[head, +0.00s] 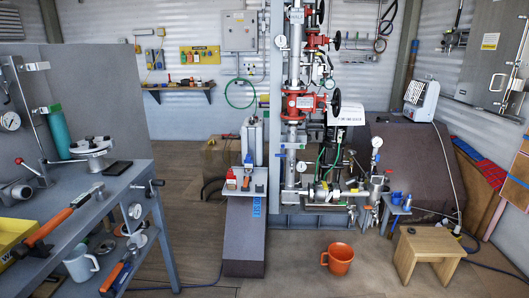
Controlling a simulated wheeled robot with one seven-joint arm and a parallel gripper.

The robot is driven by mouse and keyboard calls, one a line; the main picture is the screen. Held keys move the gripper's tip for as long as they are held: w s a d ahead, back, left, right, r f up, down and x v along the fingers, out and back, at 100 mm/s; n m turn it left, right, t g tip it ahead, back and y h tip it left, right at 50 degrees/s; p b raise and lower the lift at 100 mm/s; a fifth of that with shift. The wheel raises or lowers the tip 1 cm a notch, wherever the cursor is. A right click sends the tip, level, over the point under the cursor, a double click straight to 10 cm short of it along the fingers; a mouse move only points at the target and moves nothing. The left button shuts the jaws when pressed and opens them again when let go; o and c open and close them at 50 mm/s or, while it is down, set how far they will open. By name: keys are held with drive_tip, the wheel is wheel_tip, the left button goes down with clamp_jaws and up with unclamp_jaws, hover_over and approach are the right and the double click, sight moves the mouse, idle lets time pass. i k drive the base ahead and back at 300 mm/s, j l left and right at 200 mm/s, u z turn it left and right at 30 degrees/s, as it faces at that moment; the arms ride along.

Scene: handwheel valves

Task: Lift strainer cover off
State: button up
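A tall pipe assembly (293,140) with red valve bodies and black handwheels stands upright at the back middle. Low on its right side are small fittings, gauges and a steel cylindrical vessel (376,187). I cannot tell which part is the strainer cover; the fittings there are too small to make out. A round silver flanged part (92,148) sits on the grey workbench at the left, and I cannot tell whether it belongs to a strainer. My gripper is not in view.
A dark ramp-like block (245,240) is before the assembly. Open floor lies between bench and block.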

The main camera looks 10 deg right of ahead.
sight(375, 184)
drive_tip(key=i+l+z, duration=0.1)
drive_tip(key=i+z, duration=0.35)
drive_tip(key=i, duration=0.45)
drive_tip(key=i+j+z, duration=0.25)
drive_tip(key=i+z, duration=0.15)
drive_tip(key=i, duration=0.45)
drive_tip(key=i+l, duration=0.1)
drive_tip(key=i, duration=0.4)
drive_tip(key=i+l+u, duration=0.3)
drive_tip(key=i+u, duration=0.15)
drive_tip(key=i, duration=0.25)
drive_tip(key=i+l+u, duration=0.5)
drive_tip(key=i+l, duration=0.05)
drive_tip(key=i, duration=0.1)
